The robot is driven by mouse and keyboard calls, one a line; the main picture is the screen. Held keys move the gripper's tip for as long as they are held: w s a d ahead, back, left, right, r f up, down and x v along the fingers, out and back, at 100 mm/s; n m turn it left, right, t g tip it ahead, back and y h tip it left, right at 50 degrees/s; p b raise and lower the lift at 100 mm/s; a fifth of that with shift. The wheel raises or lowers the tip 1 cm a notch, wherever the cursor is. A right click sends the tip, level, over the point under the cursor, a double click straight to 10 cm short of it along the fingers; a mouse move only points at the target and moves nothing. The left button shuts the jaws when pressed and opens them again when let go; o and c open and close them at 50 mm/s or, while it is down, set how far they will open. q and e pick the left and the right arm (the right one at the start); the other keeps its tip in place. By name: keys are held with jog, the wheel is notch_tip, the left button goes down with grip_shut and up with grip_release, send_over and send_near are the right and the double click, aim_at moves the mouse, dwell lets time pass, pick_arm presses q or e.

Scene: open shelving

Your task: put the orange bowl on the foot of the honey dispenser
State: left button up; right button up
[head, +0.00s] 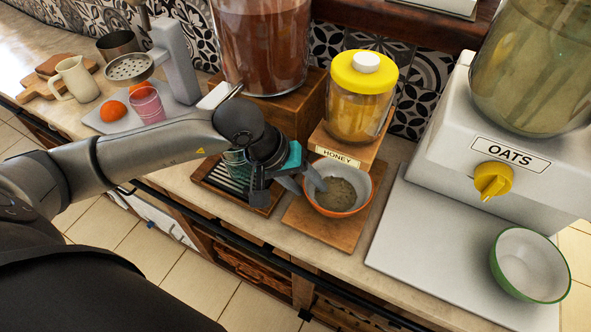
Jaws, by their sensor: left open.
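The orange bowl (361,185), orange outside with a pale inside and some grainy brownish contents, sits upright on the wooden foot (301,220) of the honey dispenser (355,112). The dispenser is a glass jar with a yellow lid and a HONEY label, on a wooden stand behind the bowl. My left gripper (304,186) is open at the bowl's left rim, with one fingertip overlapping the rim and the other just left of it. I cannot tell whether either finger touches the bowl. My right gripper is out of view.
A white OATS dispenser (510,159) with a yellow knob stands right, on a pale board holding a green-rimmed bowl (530,265). A slatted drip tray (219,184) lies left of the foot. A pink cup (147,106) and oranges are farther left. The counter's front edge is close.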

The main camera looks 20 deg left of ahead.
pick_arm(q)
jog(key=v, duration=1.2)
jog(key=shift+d, duration=0.1)
dwell(2.0)
